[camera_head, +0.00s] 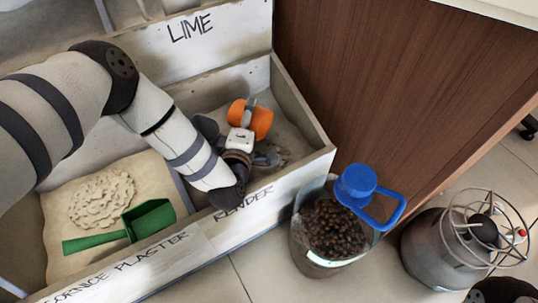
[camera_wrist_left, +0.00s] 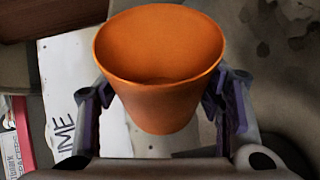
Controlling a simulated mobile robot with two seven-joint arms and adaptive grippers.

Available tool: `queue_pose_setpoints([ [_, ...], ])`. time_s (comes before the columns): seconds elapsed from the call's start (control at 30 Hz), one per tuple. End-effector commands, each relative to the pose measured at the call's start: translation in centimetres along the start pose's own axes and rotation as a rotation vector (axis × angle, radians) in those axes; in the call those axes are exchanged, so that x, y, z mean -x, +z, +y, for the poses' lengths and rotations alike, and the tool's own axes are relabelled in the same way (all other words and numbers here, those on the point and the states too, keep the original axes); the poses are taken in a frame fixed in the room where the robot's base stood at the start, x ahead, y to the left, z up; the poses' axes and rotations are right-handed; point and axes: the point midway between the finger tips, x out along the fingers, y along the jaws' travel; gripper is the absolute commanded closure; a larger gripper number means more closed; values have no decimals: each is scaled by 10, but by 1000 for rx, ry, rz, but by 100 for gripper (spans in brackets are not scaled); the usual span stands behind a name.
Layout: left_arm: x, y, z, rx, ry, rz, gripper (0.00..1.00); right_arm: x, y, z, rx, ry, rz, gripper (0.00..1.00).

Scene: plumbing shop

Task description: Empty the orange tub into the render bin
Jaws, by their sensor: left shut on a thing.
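The orange tub (camera_head: 262,120) is in my left gripper (camera_head: 248,116), above the bin marked RENDER (camera_head: 290,183). The fingers grip it from both sides; one grey finger crosses it in the head view. The tub looks tipped over on its side there. In the left wrist view the tub (camera_wrist_left: 165,100) shows its open mouth and bare orange inner wall; I see no contents, though its bottom is not clear. Grey render with darker patches lies in the bin, partly hidden by my arm. My right gripper is not in view.
The LIME bin wall (camera_head: 190,45) stands behind. The plaster bin with a green scoop (camera_head: 150,219) is at left. A clear bucket of brown lumps with a blue-handled item (camera_head: 357,182) and a gas cylinder (camera_head: 440,250) stand at right. A wooden panel (camera_head: 370,80) rises behind them.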

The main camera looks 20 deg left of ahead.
Motion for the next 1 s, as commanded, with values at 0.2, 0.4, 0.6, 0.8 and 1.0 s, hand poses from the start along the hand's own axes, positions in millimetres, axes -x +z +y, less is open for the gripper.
queue_pose_setpoints([
  [0.2, -4, -22, 20, 254, -91, -49, 69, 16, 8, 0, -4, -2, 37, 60],
  [0.4, -9, -36, 22, 660, -259, -143, 69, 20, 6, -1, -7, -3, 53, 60],
  [0.6, -12, -49, 38, 960, -374, -215, 69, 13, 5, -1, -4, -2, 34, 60],
  [0.8, -19, -69, 40, 1199, -472, -265, 69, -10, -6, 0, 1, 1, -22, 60],
  [1.0, -18, -82, 69, 1367, -539, -312, 69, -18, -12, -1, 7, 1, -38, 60],
])
